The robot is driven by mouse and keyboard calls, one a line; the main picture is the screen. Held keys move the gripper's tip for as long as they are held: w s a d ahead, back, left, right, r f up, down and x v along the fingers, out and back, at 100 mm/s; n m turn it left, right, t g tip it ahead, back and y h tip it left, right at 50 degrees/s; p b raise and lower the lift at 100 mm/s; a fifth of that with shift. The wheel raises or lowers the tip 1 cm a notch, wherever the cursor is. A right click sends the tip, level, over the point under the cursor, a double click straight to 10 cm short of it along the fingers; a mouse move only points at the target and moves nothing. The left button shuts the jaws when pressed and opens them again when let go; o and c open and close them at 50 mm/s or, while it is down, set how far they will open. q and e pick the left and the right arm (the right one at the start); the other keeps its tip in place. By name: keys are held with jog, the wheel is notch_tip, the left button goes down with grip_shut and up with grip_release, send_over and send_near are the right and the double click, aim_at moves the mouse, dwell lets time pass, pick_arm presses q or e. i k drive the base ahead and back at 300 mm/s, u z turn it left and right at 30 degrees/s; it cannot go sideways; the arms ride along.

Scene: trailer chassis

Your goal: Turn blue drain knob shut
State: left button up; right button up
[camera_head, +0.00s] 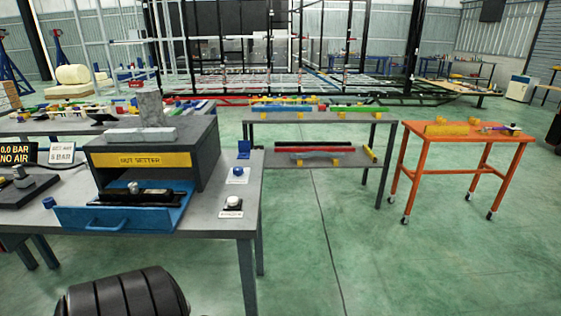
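A small blue knob-like cylinder (48,203) sits at the front left edge of the grey workbench (215,222). It may be the drain knob, but it is too small to tell which way it is turned. A second small blue part (243,149) stands at the bench's back right corner, and I cannot tell what it is. Neither of my grippers is in view.
A dark box labelled "OUT SETTER" (140,160) stands on the bench with a blue drawer (122,219) out in front. A display (15,152) reads "0.0 BAR NO AIR". An orange wheeled table (466,167) stands right. Green floor between is open.

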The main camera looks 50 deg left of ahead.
aim_at(237, 171)
jog(key=u, duration=0.05)
jog(key=i, duration=1)
jog(key=u, duration=0.25)
